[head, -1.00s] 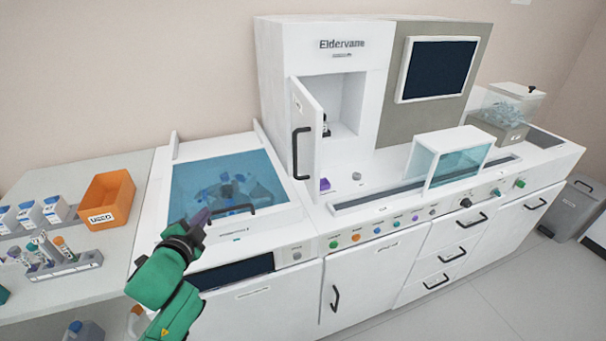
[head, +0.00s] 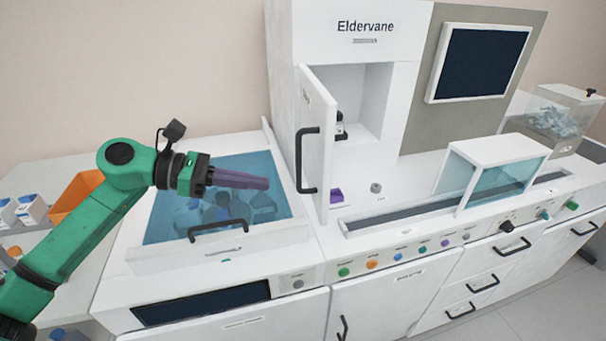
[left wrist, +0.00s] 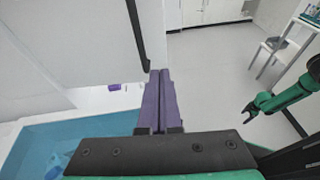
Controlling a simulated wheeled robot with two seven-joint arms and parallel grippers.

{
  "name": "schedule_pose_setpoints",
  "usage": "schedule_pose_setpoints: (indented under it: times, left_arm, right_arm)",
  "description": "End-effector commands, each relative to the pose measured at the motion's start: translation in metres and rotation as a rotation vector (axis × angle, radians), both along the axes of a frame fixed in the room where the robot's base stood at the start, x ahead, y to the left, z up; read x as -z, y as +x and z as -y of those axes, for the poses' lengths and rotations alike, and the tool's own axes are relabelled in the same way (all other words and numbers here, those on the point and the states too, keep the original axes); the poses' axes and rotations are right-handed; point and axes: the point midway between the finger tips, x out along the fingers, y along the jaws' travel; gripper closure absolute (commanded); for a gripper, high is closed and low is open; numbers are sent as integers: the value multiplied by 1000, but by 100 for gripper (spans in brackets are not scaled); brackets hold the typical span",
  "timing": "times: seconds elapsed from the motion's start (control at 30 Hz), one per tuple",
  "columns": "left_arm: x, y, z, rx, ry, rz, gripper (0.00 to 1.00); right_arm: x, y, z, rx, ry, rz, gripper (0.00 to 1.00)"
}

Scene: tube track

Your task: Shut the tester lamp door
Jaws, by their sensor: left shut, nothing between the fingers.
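The white tester lamp door (head: 318,190) stands open on the Eldervane machine, its dark bar handle (head: 302,165) facing left. Behind it is an open compartment (head: 360,95) with a small dark object inside. My left gripper (head: 266,183) is shut and empty, its purple fingers pointing right at the door, above the blue lid and apart from the handle. In the left wrist view the closed fingers (left wrist: 158,98) show below the door's handle (left wrist: 137,30). My right gripper (left wrist: 250,112) shows small at the right of that view; its finger opening is unclear.
A blue see-through lid with a handle (head: 218,228) lies below my left gripper. A purple block (head: 336,196) and a small grey ring (head: 376,188) sit on the counter near the door's lower edge. A clear-sided box (head: 495,170) stands right. An orange bin (head: 75,195) is at left.

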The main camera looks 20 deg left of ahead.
Motion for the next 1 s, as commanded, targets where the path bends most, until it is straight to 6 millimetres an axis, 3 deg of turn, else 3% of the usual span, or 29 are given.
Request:
schedule_pose_setpoints:
  times: [0.03,0.4,1.0]
  left_arm:
    - [-6,4,10,2,-3,1,100]
    - [8,36,73,0,-7,0,100]
    - [15,41,84,-9,-3,-2,100]
  right_arm:
    - [-14,-1,0,0,0,-2,16]
    - [-62,7,0,0,0,11,16]
    - [-64,7,-2,0,2,11,16]
